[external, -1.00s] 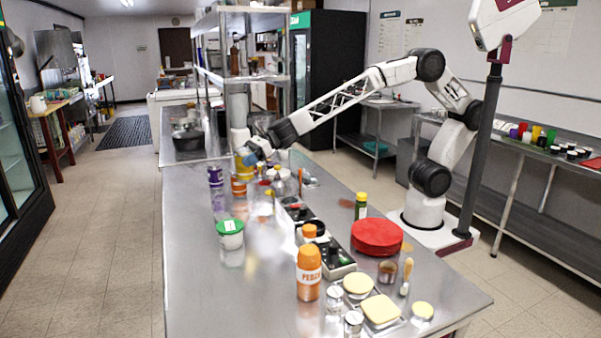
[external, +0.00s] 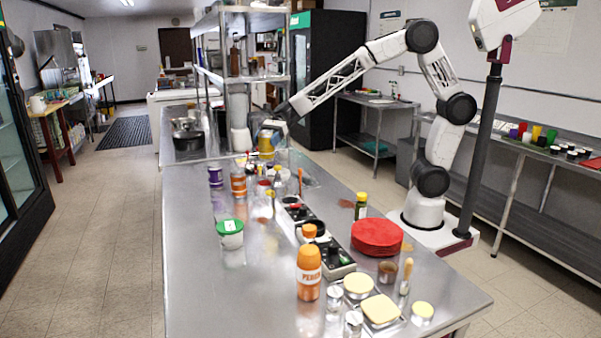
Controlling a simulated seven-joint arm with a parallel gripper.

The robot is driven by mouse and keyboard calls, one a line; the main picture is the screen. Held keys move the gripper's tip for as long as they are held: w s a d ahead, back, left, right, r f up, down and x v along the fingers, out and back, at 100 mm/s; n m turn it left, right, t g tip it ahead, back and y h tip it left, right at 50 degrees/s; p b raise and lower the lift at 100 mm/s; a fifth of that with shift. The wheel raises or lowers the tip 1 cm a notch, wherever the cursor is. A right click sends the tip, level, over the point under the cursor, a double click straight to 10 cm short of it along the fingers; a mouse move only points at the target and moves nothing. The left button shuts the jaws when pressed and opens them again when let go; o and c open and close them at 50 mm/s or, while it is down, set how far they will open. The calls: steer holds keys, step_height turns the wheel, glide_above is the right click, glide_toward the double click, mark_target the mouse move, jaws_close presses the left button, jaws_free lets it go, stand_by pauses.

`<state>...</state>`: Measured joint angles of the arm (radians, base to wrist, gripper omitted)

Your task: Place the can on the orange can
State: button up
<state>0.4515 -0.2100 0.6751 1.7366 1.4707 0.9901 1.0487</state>
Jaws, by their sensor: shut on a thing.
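My gripper (external: 269,132) is at the far end of the steel table, shut on a yellow can (external: 266,144). The can hangs upright or nearly so beneath the hand, above the tabletop; the fingers are too small to see clearly. An orange can (external: 238,187) with a pale band stands on the table, nearer the camera and left of my gripper. The held can is apart from it.
A purple can (external: 215,176) stands left of the orange can. A green-lidded tub (external: 230,234), an orange bottle (external: 309,272) and a red round box (external: 377,237) stand nearer. Small items crowd the table right of the orange can. The table's left side is clear.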

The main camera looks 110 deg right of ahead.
steer(key=shift+n+g+y, duration=0.4)
steer(key=shift+n+y, duration=0.1)
steer(key=shift+y, duration=0.1)
steer(key=s, duration=0.1)
steer(key=s+d, duration=0.2)
steer(key=s, duration=0.1)
steer(key=shift+s+r, duration=0.1)
steer(key=w+d, duration=0.2)
steer(key=w, duration=0.5)
steer(key=w+d+f, duration=0.1)
steer(key=w+d, duration=0.1)
steer(key=w, duration=0.6)
steer(key=shift+w+d+f, duration=0.2)
steer(key=shift+d+f, duration=0.05)
steer(key=shift+f, duration=1.75)
steer(key=shift+f, duration=0.15)
steer(key=o, duration=1.1)
steer(key=shift+o, duration=0.2)
